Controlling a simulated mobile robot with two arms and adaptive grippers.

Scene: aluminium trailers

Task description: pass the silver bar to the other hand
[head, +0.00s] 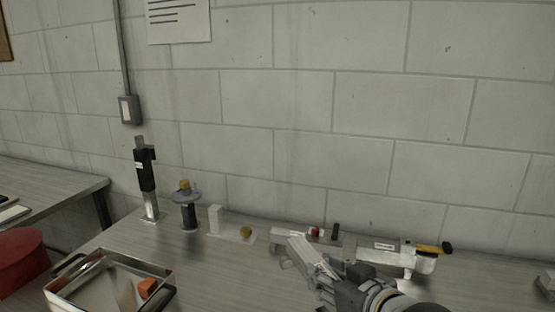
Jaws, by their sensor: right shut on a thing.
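My right gripper (324,276) reaches in from the lower right over the workbench. It is shut on a pale silver bar (301,249), which sticks out from the fingers up and to the left. The fingers and arm hide the near end of the bar. I cannot tell how high the bar is above the bench. My left gripper is not in view.
A metal tray (70,289) with an orange block (147,287) stands at the front left. A black upright tool (146,178), a small stand (186,199) and a white block (215,219) stand along the wall. A white-grey device (396,256) lies right of my gripper. The bench's middle is clear.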

